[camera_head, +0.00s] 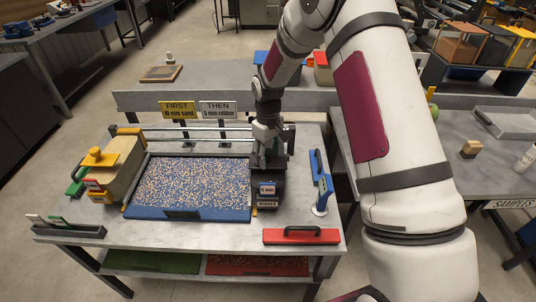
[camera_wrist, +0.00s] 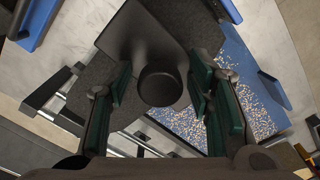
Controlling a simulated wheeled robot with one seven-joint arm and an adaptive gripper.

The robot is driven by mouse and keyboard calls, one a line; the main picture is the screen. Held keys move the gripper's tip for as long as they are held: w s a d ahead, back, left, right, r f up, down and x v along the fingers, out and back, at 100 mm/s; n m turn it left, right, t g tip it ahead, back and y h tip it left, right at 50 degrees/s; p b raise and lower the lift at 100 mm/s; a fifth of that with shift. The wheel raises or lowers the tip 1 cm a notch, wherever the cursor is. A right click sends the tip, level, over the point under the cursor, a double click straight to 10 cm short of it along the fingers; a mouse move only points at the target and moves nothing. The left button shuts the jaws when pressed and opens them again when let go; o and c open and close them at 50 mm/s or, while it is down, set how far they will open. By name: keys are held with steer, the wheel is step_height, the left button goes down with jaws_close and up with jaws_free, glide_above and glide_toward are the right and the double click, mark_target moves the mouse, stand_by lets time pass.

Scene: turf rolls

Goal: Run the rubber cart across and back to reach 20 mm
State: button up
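The dark rubber cart (camera_head: 268,192) stands at the right end of the blue turf tray (camera_head: 185,214); its front carries a small label and a tag reading RUBBER. In the wrist view its round black knob (camera_wrist: 160,85) stands up from the dark cart top (camera_wrist: 140,40). My gripper (camera_head: 266,160) is above the cart, and its green-padded fingers (camera_wrist: 159,88) are on both sides of the knob with gaps visible. The turf (camera_head: 192,183) is covered with tan and blue-violet speckles. The tan sand cart (camera_head: 118,162) with a yellow knob is parked at the left end.
Signs FIRST (camera_head: 180,109) and THEN (camera_head: 218,108) stand behind the rails (camera_head: 208,142). A red float (camera_head: 301,236) is at the front right, and a dark holder (camera_head: 68,230) at the front left.

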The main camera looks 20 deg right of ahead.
jaws_close()
steer(key=shift+a, duration=0.15)
